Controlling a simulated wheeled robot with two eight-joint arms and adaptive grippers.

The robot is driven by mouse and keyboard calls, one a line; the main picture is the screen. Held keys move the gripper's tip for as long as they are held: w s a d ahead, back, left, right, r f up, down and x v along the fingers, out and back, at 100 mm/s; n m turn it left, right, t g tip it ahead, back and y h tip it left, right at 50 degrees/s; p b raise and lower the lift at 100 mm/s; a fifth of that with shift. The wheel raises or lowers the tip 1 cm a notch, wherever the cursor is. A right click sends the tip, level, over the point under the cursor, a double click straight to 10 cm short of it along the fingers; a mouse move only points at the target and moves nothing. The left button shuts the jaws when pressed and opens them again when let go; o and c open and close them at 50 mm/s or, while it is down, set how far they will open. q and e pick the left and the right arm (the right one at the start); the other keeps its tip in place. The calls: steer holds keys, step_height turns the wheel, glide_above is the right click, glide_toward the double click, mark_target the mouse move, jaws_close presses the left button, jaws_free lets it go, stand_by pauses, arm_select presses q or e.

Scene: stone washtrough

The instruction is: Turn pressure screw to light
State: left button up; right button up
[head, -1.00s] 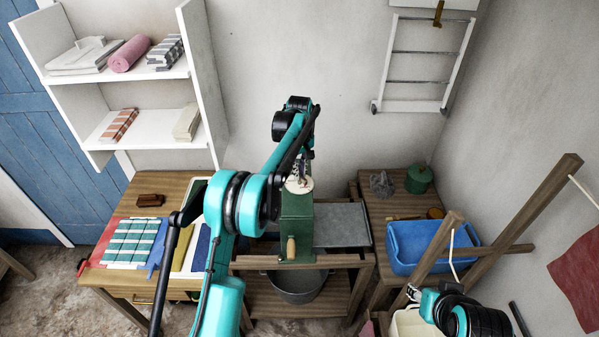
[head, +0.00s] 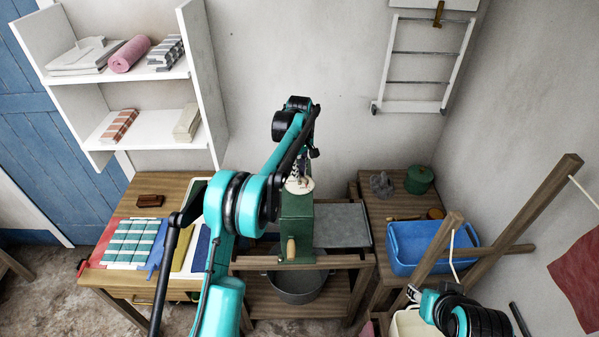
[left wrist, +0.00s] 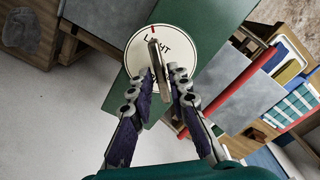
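The green wringer (head: 297,228) stands at the middle of the head view. Its round white dial (left wrist: 186,55) shows in the left wrist view, with the word LIGHT and a red mark near its edge; lower lettering is partly covered by my fingers. The pressure screw's flat metal handle (left wrist: 155,55) stands over the dial, its far end towards the red mark. My left gripper (left wrist: 161,72) has one finger on each side of the handle and appears closed on it. My right gripper (head: 414,293) shows small at the lower right of the head view; its fingers are unclear.
A grey draining board (head: 342,224) adjoins the wringer, and a metal tub (head: 298,287) sits below. A blue basin (head: 418,245) and green pot (head: 419,178) stand right. Folded cloths (head: 132,243) lie on the left table. A wooden post frame (head: 520,215) rises near my right arm.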

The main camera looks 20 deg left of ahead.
arm_select(q)
steer(key=shift+o, duration=0.2)
step_height(320, 180, up, 12)
stand_by(0.5)
stand_by(0.4)
steer(key=s+d+f+m+t+b, duration=0.1)
steer(key=s+f+m+t+b, duration=0.3)
steer(key=s, duration=0.6)
steer(key=s+d+r+m+b, duration=0.1)
steer(key=s+m+b, duration=0.2)
steer(key=s+b, duration=0.5)
steer(key=s+f+m+t+b, duration=0.3)
steer(key=s+f+m+b, duration=0.1)
steer(key=s+f, duration=1.4)
steer(key=shift+s+d+m+b, duration=0.4)
steer(key=shift+s+m, duration=0.2)
steer(key=shift+s, duration=0.15)
